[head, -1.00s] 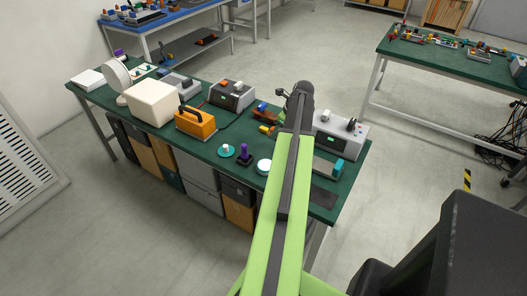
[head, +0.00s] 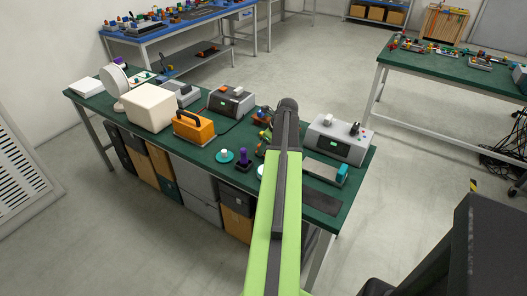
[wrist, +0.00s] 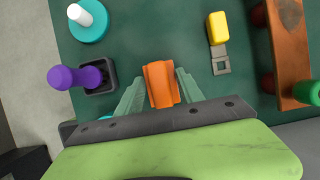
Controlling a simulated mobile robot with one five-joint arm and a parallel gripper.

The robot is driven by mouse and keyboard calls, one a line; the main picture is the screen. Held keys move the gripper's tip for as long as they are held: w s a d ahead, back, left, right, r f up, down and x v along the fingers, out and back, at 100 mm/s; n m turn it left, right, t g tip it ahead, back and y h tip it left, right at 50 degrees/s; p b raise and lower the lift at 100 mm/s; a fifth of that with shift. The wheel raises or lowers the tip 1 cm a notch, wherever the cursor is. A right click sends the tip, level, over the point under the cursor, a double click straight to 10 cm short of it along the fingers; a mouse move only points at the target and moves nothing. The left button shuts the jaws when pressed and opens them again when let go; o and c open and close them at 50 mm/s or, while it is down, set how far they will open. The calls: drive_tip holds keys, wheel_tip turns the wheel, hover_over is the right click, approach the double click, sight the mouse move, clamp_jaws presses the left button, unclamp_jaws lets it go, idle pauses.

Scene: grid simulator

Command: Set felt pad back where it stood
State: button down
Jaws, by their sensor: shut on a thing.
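My gripper (wrist: 161,82) is shut on an orange block (wrist: 160,84) with a ridged, grooved surface, in the middle of the wrist view. The block is above the green bench top; I cannot tell the gap beneath it. Nothing in view is plainly marked as the felt pad, and I cannot tell whether the held block is it. A dark flat rectangle (head: 322,202) lies at the bench's right front. In the head view my arm hides the fingers and the held block.
A purple-knobbed joystick (wrist: 77,77) and a teal disc with a white knob (wrist: 88,20) stand left of my gripper. A yellow-ended piece (wrist: 218,30) and a brown wooden block (wrist: 288,50) are to the right. The green bench (head: 185,132) also holds a grey device (head: 338,139).

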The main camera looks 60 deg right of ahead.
drive_tip(key=shift+f, duration=0.25)
drive_tip(key=c, duration=0.7)
unclamp_jaws()
drive_tip(key=shift+c, duration=0.2)
drive_tip(key=shift+r, duration=0.1)
drive_tip(key=p+v, duration=1.6)
drive_tip(key=v, duration=0.1)
drive_tip(key=shift+a+r, duration=0.2)
drive_tip(key=shift+a, duration=0.05)
